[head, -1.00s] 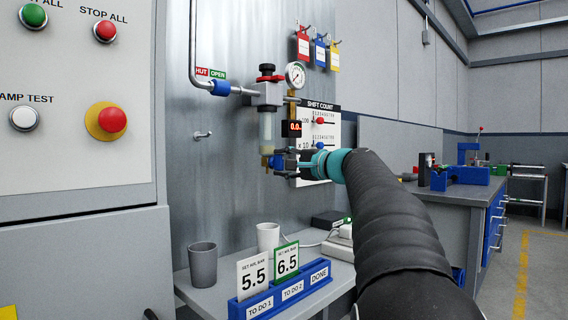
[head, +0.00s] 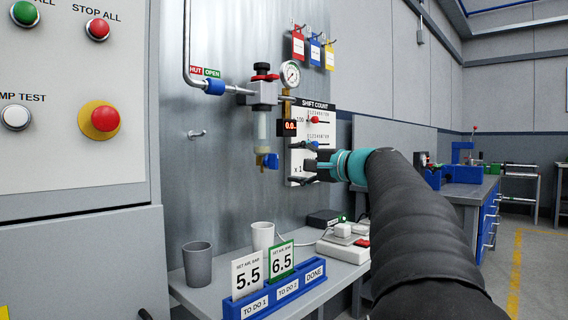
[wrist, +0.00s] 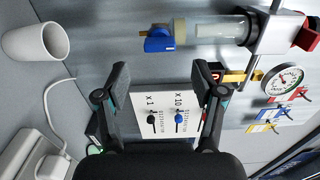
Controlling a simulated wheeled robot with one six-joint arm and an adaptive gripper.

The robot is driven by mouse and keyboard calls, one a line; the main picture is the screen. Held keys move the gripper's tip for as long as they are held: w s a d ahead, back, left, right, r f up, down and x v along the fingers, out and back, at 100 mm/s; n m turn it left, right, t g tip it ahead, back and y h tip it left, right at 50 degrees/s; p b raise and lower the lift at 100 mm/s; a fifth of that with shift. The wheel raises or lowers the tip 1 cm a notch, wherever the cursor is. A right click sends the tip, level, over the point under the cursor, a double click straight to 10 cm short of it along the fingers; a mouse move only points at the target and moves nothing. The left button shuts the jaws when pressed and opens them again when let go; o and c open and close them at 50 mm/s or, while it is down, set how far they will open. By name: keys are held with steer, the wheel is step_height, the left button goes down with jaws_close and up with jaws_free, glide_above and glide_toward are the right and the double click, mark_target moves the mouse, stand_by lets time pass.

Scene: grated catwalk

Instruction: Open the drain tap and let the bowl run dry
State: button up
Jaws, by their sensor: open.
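The clear bowl (head: 263,126) hangs upright under the filter-regulator body (head: 264,92) on the metal panel. I cannot tell how much liquid is in it. The blue drain tap (head: 270,161) sits at the bowl's lower end beside a small brass outlet. In the wrist view the bowl (wrist: 212,29) lies sideways at the top, with the blue tap (wrist: 158,41) at its left end. My gripper (head: 306,164) is open and empty, to the right of the tap and apart from it. In the wrist view my gripper (wrist: 162,82) has its fingers spread before the shift-count board.
A pressure gauge (head: 290,74) and a red display (head: 290,127) sit beside the bowl. The shift-count board (head: 320,135) is behind my gripper. Grey (head: 198,264) and white (head: 263,236) cups, a blue card holder (head: 280,290) and a power strip (head: 343,246) stand on the shelf below.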

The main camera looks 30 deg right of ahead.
steer(key=v, duration=0.5)
steer(key=shift+s+d, duration=0.1)
steer(key=shift+s, duration=0.2)
